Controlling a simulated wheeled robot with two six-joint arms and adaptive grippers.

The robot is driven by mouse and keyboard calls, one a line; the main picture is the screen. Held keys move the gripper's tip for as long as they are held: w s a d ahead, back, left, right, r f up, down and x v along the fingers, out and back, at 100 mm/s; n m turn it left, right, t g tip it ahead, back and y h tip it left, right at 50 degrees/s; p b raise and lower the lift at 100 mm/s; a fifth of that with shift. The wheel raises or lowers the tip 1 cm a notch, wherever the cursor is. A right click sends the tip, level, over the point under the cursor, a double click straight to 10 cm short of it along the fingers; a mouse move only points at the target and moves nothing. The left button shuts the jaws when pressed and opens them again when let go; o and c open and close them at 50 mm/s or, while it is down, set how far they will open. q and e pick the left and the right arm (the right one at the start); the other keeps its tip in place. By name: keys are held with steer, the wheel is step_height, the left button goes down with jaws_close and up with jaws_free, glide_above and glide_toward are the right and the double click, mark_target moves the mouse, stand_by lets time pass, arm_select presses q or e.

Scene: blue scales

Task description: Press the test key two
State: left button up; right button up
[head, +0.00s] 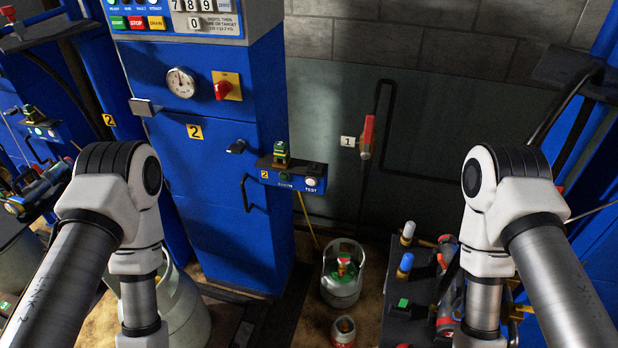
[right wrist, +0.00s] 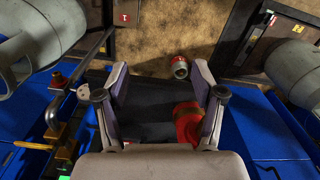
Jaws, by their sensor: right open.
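The test key two is a white round button (head: 311,182) above the word TEST. It is on the right end of a small blue box (head: 292,181) with a yellow 2 label, on the side of the blue cabinet (head: 200,130). A green and black device sits on the box's top. My right gripper (right wrist: 160,72) is open and empty in the right wrist view, above a dark surface with a red object (right wrist: 188,122). The key does not show in that view. In the head view both my arms run down out of the bottom edge, far from the key; my left gripper is out of view.
A dark rack (head: 408,300) with coloured fittings is at right. A red-handled valve (head: 367,136) is on the wall.

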steer(key=shift+w+a, duration=0.1)
steer(key=shift+a, duration=0.1)
